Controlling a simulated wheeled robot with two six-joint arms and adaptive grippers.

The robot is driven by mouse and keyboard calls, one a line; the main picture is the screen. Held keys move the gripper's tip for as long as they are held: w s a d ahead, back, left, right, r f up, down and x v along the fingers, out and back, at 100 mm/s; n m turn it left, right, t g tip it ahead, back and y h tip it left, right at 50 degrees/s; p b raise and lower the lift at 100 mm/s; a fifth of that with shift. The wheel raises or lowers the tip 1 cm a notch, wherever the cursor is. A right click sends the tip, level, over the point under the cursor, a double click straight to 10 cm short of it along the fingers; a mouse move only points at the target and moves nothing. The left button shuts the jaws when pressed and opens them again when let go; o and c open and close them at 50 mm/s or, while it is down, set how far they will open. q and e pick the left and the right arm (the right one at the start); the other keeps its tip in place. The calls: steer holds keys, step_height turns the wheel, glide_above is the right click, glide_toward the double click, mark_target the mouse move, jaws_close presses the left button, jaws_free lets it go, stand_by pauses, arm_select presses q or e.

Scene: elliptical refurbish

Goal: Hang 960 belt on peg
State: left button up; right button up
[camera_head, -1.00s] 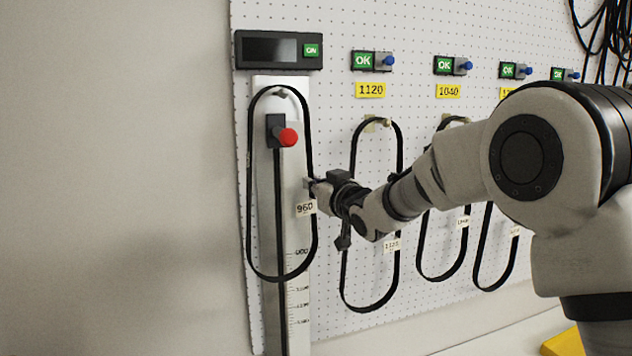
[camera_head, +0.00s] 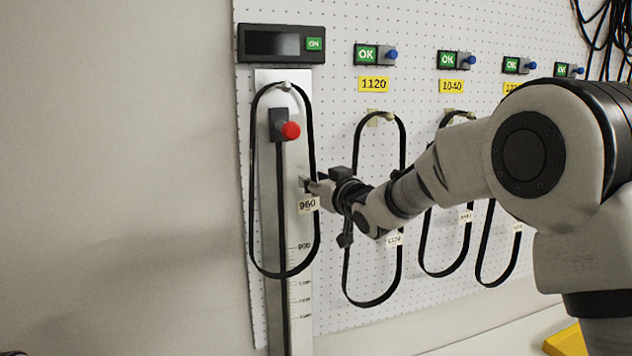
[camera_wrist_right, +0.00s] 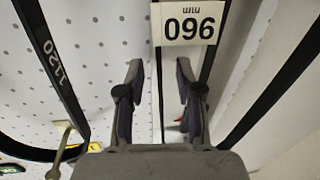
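The 960 belt (camera_head: 252,200) is a long black loop around the grey peg (camera_head: 284,86) at the top of the white measuring column, its lower end hanging free. Its white 960 tag (camera_head: 308,204) is on the right strand and shows upside down in the wrist view (camera_wrist_right: 190,22). My right gripper (camera_head: 307,184) is at that strand, just above the tag. In the wrist view its two fingers (camera_wrist_right: 158,92) are apart. A black strand runs behind the right finger; I cannot tell whether they touch.
A red knob (camera_head: 290,131) sits on the column (camera_head: 298,250) inside the loop, below a dark display (camera_head: 272,43). To the right, the 1120 belt (camera_head: 346,240) and other belts hang on the pegboard (camera_head: 440,300), close to my right arm. The left wall is clear.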

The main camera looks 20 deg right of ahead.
steer(key=shift+s, duration=0.1)
steer(key=v, duration=1.2)
step_height(320, 180, down, 27)
steer(key=w+g+b, duration=0.1)
steer(key=g+b, duration=0.3)
steer(key=b, duration=0.1)
steer(key=s+f+m+g+h+b, duration=0.1)
steer(key=s+f+g+b, duration=0.15)
steer(key=f, duration=0.85)
steer(key=s+f+m+g+h+b, duration=0.15)
steer(key=s+f, duration=0.25)
steer(key=f, duration=0.7)
steer(key=s+f+g+b, duration=0.45)
steer(key=s+f, duration=0.95)
steer(key=f, duration=0.4)
steer(key=s+d+f+g, duration=0.1)
steer(key=s+f+g, duration=0.1)
steer(key=s, duration=0.7)
steer(key=s+f+m+g+h+b, duration=0.1)
steer(key=s+f+g, duration=0.2)
steer(key=s, duration=0.6)
steer(key=shift+d+f, duration=0.35)
steer(key=shift+f, duration=0.4)
